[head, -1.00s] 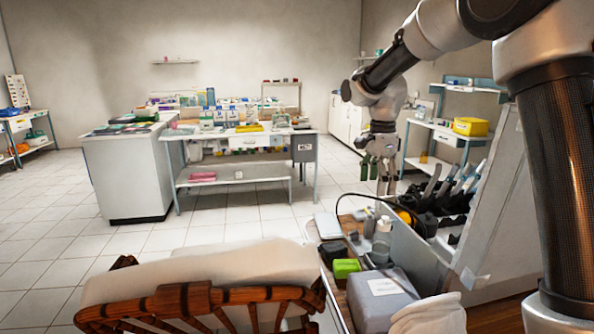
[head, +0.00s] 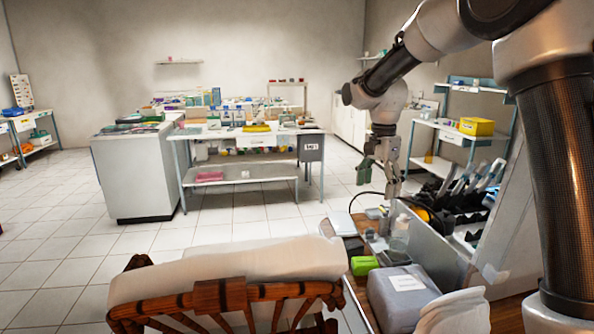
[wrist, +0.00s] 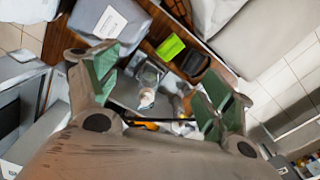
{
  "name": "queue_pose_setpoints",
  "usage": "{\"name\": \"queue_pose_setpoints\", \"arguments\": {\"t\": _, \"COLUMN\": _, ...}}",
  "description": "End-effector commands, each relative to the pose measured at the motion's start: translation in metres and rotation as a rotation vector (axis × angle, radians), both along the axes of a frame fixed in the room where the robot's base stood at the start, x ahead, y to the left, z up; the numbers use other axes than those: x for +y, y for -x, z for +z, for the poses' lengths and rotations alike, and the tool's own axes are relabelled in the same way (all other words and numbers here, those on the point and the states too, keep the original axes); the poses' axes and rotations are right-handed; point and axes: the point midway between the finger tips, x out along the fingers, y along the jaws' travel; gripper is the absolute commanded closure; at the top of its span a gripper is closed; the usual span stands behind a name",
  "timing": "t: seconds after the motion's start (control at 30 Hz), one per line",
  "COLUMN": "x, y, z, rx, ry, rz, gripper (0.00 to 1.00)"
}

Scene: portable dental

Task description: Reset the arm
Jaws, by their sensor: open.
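My gripper (head: 386,205) hangs from my arm in the upper right of the head view, over the table with dental supplies. In the wrist view my gripper (wrist: 158,95) shows its two green-padded fingers spread wide apart. Nothing is between the pads. A small clear bottle or jar (wrist: 147,97) with a pale top lies below, between the fingers in the picture. I cannot tell how far below it is.
A grey box (head: 402,297) and a green box (head: 363,265) sit on the near table. A wooden-framed cushioned chair (head: 225,275) stands to its left. A unit with dark handpieces (head: 470,190) is at right. White tiled floor (head: 110,245) is open at left.

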Motion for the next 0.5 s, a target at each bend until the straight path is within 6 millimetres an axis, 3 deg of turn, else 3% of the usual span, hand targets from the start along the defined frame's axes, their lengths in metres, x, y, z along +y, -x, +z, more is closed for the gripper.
{"name": "queue_pose_setpoints", "arguments": {"t": 0.1, "x": -0.004, "y": 0.013, "z": -0.013, "rx": 0.027, "ry": 0.005, "rz": 0.149, "gripper": 0.19}}
{"name": "queue_pose_setpoints", "arguments": {"t": 0.27, "x": -0.014, "y": 0.042, "z": -0.015, "rx": 0.044, "ry": 0.001, "rz": 0.39, "gripper": 0.19}}
{"name": "queue_pose_setpoints", "arguments": {"t": 0.37, "x": -0.028, "y": 0.069, "z": -0.008, "rx": 0.039, "ry": -0.004, "rz": 0.563, "gripper": 0.19}}
{"name": "queue_pose_setpoints", "arguments": {"t": 0.5, "x": -0.056, "y": 0.122, "z": 0.009, "rx": 0.003, "ry": -0.005, "rz": 0.815, "gripper": 0.19}}
